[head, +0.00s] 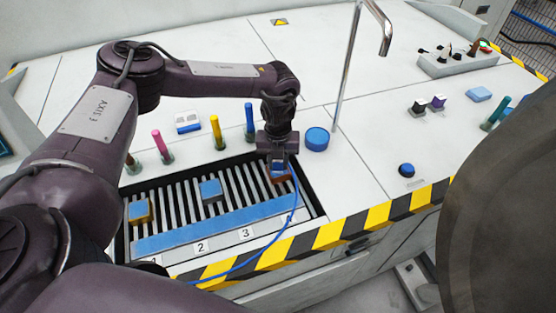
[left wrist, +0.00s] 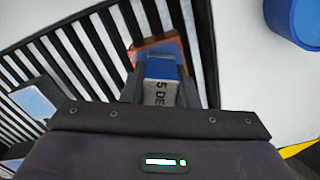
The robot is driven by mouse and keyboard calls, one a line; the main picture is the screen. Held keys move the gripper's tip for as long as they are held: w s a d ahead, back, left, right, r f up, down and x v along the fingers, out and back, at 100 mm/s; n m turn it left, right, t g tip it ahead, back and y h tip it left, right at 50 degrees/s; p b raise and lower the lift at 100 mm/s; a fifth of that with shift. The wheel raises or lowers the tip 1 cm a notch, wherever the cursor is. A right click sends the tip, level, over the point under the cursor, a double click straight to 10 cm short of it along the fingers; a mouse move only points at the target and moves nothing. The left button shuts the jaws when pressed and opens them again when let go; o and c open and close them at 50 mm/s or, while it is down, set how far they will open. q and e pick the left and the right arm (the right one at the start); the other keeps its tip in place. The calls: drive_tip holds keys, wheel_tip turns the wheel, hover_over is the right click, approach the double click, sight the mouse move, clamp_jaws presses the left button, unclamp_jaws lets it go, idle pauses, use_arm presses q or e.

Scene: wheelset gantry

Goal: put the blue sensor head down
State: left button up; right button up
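My left gripper (head: 279,160) is over the right end of a slotted rack (head: 175,195). In the left wrist view its fingers (left wrist: 161,92) are closed on both sides of a small block with a blue face and a pale label reading "5 DE", which I take as the blue sensor head (left wrist: 160,68). An orange-red piece (left wrist: 150,47) shows just beyond it; I cannot tell whether they are joined or touching. A blue cable (head: 293,200) hangs from near the gripper. My right gripper is not in view.
A gold block (head: 139,210) and a grey block (head: 211,190), both blue-topped, sit on the rack left of the gripper. Colored pegs (head: 216,132) stand behind it. A blue round cap (head: 317,139) and a metal post (head: 348,70) are close on the right.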

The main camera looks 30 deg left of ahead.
use_arm(q)
drive_tip(key=o, duration=0.4)
drive_tip(key=shift+r, duration=0.2)
wheel_tip(320, 180, up, 12)
drive_tip(key=shift+f, duration=0.1)
idle(0.6)
